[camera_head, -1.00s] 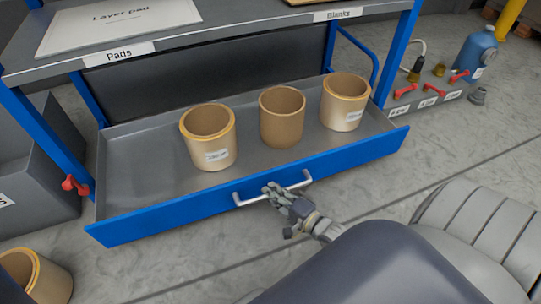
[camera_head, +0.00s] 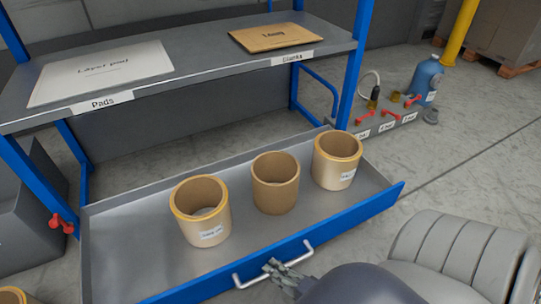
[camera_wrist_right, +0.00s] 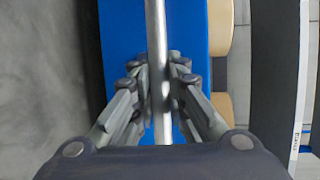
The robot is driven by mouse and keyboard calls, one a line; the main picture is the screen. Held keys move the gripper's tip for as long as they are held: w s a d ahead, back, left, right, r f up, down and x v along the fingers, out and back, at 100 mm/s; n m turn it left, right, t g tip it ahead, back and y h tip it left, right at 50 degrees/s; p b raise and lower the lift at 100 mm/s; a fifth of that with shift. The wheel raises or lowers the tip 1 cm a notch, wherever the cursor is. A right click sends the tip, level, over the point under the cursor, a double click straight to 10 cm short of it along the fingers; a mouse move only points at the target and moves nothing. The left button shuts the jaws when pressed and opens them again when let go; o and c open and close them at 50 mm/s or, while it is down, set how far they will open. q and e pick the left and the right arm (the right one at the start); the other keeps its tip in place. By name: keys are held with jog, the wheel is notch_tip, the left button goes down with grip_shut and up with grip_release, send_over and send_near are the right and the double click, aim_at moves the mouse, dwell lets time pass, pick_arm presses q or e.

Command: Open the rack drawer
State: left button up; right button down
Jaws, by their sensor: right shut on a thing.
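The rack drawer (camera_head: 130,240) is a grey tray with a blue front, pulled well out from under the rack shelf. Its silver bar handle (camera_head: 300,259) runs along the blue front. My right gripper (camera_head: 272,268) is at the handle, left of its middle. In the right wrist view my right gripper (camera_wrist_right: 162,85) has its fingers on both sides of the handle bar (camera_wrist_right: 157,40), shut on it. The blue drawer front (camera_wrist_right: 125,50) shows behind the bar. My left gripper is not in view.
Three tan rolls stand in the drawer: left (camera_head: 201,212), middle (camera_head: 275,183) and right (camera_head: 337,160). The shelf above holds a layer pad (camera_head: 100,72) and a brown blank (camera_head: 276,38). A blue bottle (camera_head: 426,78) and red-handled parts stand at the back right. A grey bin (camera_head: 25,215) is at left.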

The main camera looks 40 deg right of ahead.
jog(key=shift+s, duration=0.25)
jog(key=c, duration=1.6)
grip_release()
